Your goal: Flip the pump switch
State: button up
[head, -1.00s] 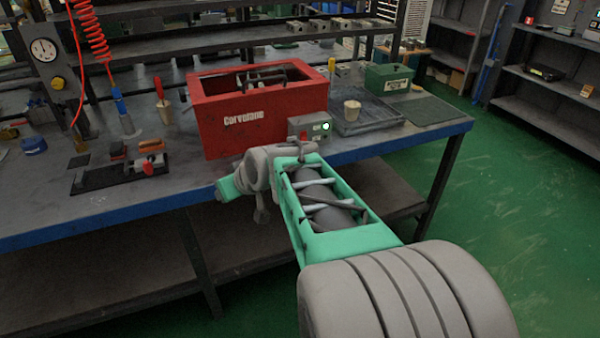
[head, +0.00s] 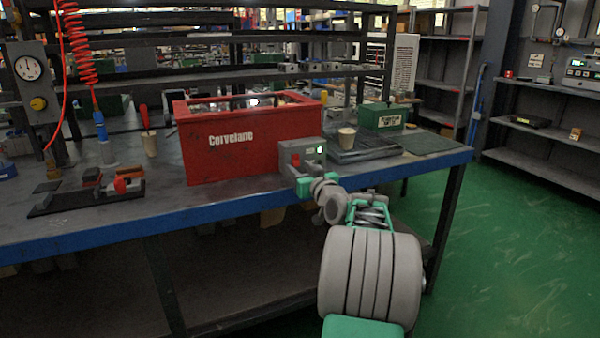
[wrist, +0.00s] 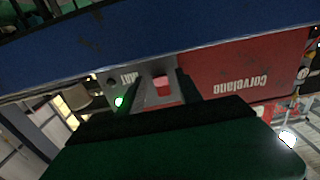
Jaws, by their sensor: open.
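The pump switch is a small red rocker (wrist: 162,84) on a grey control box (head: 304,150) at the right front of the red Corvelano tank (head: 235,138). In the head view the red switch (head: 295,160) shows on the box's front, left of a lit green lamp (head: 320,150). My gripper (head: 299,180) is in front of the box at the bench edge. In the upside-down wrist view, my open gripper (wrist: 161,92) has one dark finger on each side of the switch. I cannot tell whether the fingers touch it.
A beige cup (head: 347,138), a dark tray (head: 365,150) and a green box (head: 383,116) stand right of the control box. A black fixture (head: 85,198) lies at the left. The blue bench edge (head: 215,220) runs close below my gripper.

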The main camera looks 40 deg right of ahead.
jog(key=shift+w, duration=0.1)
grip_shut()
dwell(0.4)
